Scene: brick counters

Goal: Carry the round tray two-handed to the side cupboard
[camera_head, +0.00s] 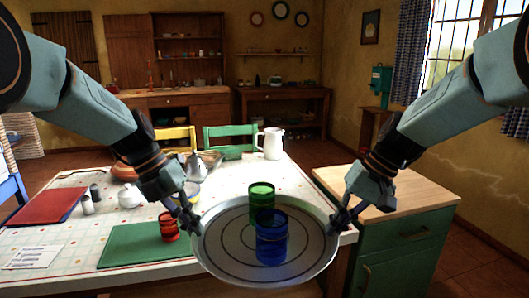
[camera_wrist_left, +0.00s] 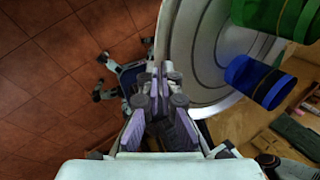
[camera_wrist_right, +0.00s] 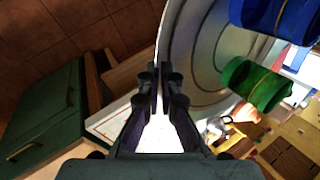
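The round metal tray (camera_head: 218,258) is in front of the table's near edge in the head view. A green cup (camera_head: 262,190) and a blue cup (camera_head: 271,240) stand upright on it. My left gripper (camera_head: 190,222) is shut on the tray's left rim, and my right gripper (camera_head: 336,222) on its right rim. Both wrist views show the fingers closed at the rim (camera_wrist_left: 172,40) (camera_wrist_right: 172,35). The side cupboard (camera_head: 400,238), green with a bare wooden top, stands right of the table. The tray is left of the cupboard, not over its top.
The table (camera_head: 60,265) holds a green mat (camera_head: 140,246) with a red cup (camera_head: 169,227), a red board (camera_head: 48,206), a white jug (camera_head: 271,143) and other crockery. Yellow and green chairs (camera_head: 229,137) stand behind it. The cupboard's top (camera_head: 415,195) is clear where visible.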

